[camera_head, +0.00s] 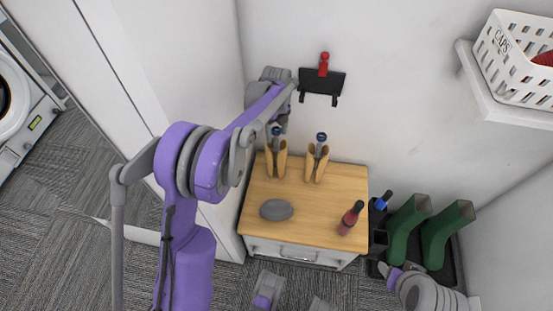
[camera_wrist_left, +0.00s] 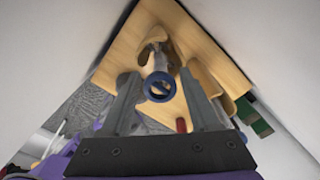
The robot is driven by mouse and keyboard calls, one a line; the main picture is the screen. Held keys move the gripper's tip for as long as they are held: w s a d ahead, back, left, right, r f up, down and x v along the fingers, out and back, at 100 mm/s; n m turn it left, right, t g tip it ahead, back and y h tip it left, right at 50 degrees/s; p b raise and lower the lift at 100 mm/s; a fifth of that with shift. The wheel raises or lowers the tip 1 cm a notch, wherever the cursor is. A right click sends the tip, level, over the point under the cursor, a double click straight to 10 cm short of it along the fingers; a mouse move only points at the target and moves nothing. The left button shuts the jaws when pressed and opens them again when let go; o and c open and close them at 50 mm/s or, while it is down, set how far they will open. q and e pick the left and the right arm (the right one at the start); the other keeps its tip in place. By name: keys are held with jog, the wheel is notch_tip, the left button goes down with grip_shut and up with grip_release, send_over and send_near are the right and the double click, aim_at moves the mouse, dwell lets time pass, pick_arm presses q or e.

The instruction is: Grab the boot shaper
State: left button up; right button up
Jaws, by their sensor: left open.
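Two boot shapers with blue ring tops stand in tan, boot-like holders on a wooden cabinet top. The left boot shaper (camera_head: 277,132) is under my left gripper (camera_head: 280,122), which is open and points down at it. In the left wrist view, its blue ring (camera_wrist_left: 160,87) appears between the two spread fingers (camera_wrist_left: 158,105), with no clear contact. The right boot shaper (camera_head: 321,138) stands apart from the gripper. Part of my right arm (camera_head: 425,290) shows at the lower right, and its fingers cannot be made out clearly.
The cabinet top (camera_head: 300,215) also holds a grey oval object (camera_head: 276,209) and a red bottle (camera_head: 351,217). Green boots (camera_head: 408,225) stand on a dark tray at right. A black wall rack (camera_head: 321,81) hangs behind. A shelf with a white basket (camera_head: 515,60) is upper right.

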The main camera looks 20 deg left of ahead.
pick_arm(q)
jog(key=shift+f, duration=0.9)
jog(key=shift+c, duration=0.4)
grip_shut()
jog(key=shift+r, duration=0.1)
